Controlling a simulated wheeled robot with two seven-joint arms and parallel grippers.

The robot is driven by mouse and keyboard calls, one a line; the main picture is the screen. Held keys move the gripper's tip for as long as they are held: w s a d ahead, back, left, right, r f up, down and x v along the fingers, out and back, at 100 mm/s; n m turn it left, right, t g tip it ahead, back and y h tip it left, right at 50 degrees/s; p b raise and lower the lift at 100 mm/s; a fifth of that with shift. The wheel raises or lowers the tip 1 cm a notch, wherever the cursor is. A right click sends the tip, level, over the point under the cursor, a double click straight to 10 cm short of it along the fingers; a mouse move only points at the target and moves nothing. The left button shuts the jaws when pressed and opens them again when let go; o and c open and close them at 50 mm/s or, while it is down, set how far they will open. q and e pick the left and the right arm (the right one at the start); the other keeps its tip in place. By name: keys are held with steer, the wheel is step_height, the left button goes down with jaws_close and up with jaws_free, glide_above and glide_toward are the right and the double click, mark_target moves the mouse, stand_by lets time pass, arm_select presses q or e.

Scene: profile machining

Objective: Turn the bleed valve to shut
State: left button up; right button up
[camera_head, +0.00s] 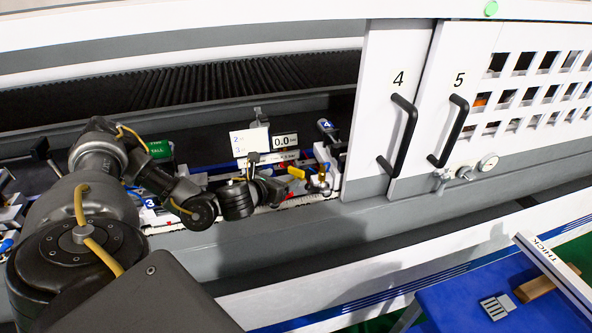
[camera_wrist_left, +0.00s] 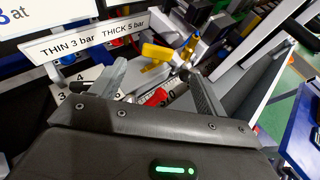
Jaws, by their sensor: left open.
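The bleed valve appears to be the small valve with a yellow lever (camera_head: 297,172) at the machine's bed, left of door 4. In the left wrist view the yellow lever (camera_wrist_left: 156,53) lies to the left of a brass-coloured fitting (camera_wrist_left: 191,44). My left gripper (camera_head: 276,184) reaches in from the left, just left of and below the lever. In the left wrist view my left gripper's fingers (camera_wrist_left: 157,85) are spread apart, with the lever beyond them. I see nothing held between them. A red part (camera_wrist_left: 156,97) shows between the fingers. My right gripper is out of view.
A sign reading THIN 3 bar, THICK 5 bar (camera_wrist_left: 90,40) stands close to the left finger. A 0.0 display (camera_head: 285,141) is behind. Door 4 (camera_head: 385,110) closes the space to the right. A blue table (camera_head: 465,300) with a THICK-labelled bar (camera_head: 555,272) is at lower right.

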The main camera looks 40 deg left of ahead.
mark_target(295, 170)
arm_select(q)
steer(key=shift+a, duration=0.2)
steer(key=shift+w+p, duration=0.3)
steer(key=p+x, duration=0.4)
steer(key=x, duration=0.5)
steer(key=shift+w+f, duration=0.35)
steer(key=shift+w, duration=0.15)
steer(key=shift+c, duration=0.2)
steer(key=shift+a, duration=0.1)
steer(key=c, duration=0.9)
